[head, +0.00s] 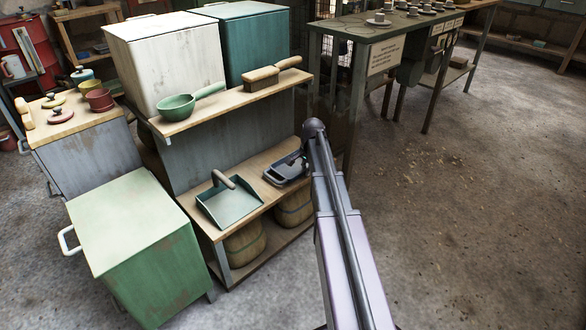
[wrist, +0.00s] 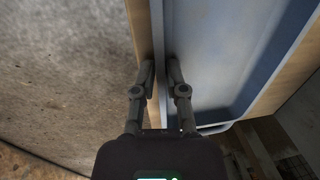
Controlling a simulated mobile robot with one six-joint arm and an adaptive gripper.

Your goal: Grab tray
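A blue-grey tray (wrist: 220,60) fills the right of the wrist view, with its raised rim running up the picture between my fingers. In the head view the tray (head: 281,173) lies on the wooden lower shelf, partly hidden by my dark gripper (head: 302,163). My gripper also shows in the wrist view (wrist: 160,72). One finger is outside the rim and the other inside the tray. The fingertips are close together with the rim in the narrow gap, and they look shut on it. Exact contact is hard to see.
A green dustpan (head: 230,203) lies left of the tray on the same shelf. A green cabinet (head: 125,220) stands at front left. The floor (head: 470,220) to the right is clear.

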